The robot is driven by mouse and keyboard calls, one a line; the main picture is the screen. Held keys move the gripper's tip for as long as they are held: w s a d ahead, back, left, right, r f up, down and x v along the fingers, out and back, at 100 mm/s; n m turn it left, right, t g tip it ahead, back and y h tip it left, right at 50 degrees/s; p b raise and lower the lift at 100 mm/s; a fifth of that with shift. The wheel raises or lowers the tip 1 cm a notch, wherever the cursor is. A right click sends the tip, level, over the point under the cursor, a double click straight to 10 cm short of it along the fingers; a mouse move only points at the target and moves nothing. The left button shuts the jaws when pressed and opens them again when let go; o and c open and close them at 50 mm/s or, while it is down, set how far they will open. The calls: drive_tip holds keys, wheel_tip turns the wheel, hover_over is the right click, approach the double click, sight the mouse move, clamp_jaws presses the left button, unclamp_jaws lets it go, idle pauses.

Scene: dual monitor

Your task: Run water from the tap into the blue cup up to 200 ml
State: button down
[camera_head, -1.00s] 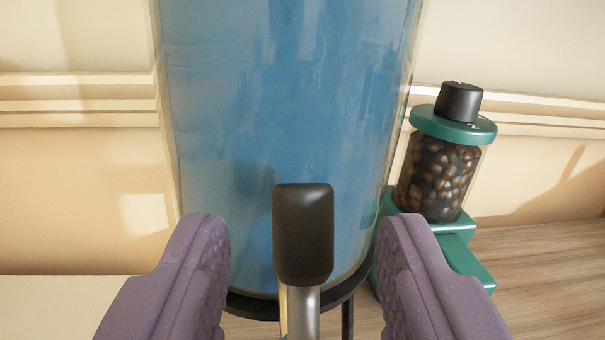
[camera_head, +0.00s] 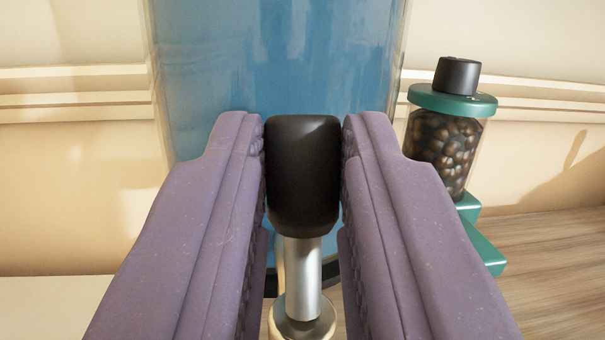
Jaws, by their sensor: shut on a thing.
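The black tap handle (camera_head: 303,170) sits on a silver stem in front of the water dispenser. My gripper (camera_head: 303,165) has its two purple fingers on either side of the handle, shut on it. The handle stands upright between the fingers. The large clear dispenser (camera_head: 300,65), filled with blue-looking water, fills the middle of the view behind. A round metal part (camera_head: 303,322) shows at the foot of the stem. The blue cup is not in view.
A green grinder with a jar of brown beans (camera_head: 445,145) and a black knob stands on the right, beside the dispenser. Wooden surface (camera_head: 560,265) lies bare at the lower right. A cream wall with moulding (camera_head: 75,120) is behind.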

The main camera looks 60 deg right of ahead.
drive_tip(key=shift+s+a+f+t+h+b, duration=0.3)
drive_tip(key=shift+h+b, duration=0.4)
drive_tip(key=shift+b, duration=0.3)
drive_tip(key=shift+r, duration=0.2)
drive_tip(key=c, duration=1)
unclamp_jaws()
drive_tip(key=shift+o, duration=0.2)
drive_tip(key=p+v, duration=0.2)
drive_tip(key=v, duration=0.5)
drive_tip(key=shift+s+a+f, duration=0.2)
drive_tip(key=shift+a+f, duration=0.05)
drive_tip(key=shift+f, duration=0.05)
